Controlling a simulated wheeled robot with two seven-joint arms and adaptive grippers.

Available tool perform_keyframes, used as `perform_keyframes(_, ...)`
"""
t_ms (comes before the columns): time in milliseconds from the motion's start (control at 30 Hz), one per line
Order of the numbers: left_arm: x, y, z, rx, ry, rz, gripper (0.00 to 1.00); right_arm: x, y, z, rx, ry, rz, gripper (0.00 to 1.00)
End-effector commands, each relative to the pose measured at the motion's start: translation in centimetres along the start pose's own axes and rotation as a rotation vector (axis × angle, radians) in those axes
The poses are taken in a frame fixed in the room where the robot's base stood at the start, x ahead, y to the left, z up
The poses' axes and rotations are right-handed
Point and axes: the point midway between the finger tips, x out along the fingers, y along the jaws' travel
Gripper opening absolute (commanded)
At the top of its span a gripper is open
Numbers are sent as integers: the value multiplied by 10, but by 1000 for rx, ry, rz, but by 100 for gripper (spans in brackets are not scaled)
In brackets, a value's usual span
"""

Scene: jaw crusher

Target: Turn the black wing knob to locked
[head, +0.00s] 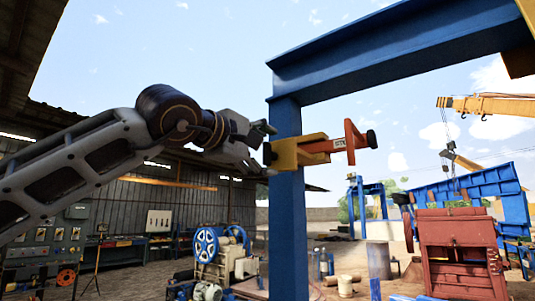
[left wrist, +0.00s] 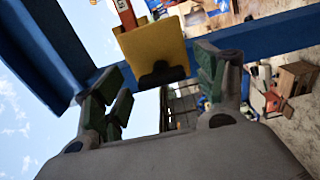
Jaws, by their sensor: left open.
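My left gripper (head: 264,149) reaches in from the left, open and empty, with its fingertips close to the left end of a yellow housing (head: 291,153) on the blue post. In the left wrist view the fingers of my left gripper (left wrist: 160,92) are spread wide. A black wing-shaped knob (left wrist: 161,75) sits on the near face of the yellow housing (left wrist: 155,45), between and beyond the fingers. I see no clear contact. In the head view the knob is a small dark shape (head: 267,154) beside the fingers. Its locked or unlocked setting cannot be read. My right gripper is not in view.
The blue post (head: 285,230) and overhead beam (head: 390,50) stand close to the gripper. An orange bracket (head: 352,140) with a black end extends right from the housing. A red machine (head: 455,250) stands farther back. Open air lies left of the post.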

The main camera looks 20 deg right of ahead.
Motion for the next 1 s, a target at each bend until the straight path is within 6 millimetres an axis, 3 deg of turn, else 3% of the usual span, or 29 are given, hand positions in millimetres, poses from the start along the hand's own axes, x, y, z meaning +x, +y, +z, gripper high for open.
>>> perform_keyframes(700,-84,0,0,-1,0,0,71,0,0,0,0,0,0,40)
perform_keyframes(1000,-98,-1,0,0,0,0,71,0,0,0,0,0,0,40)
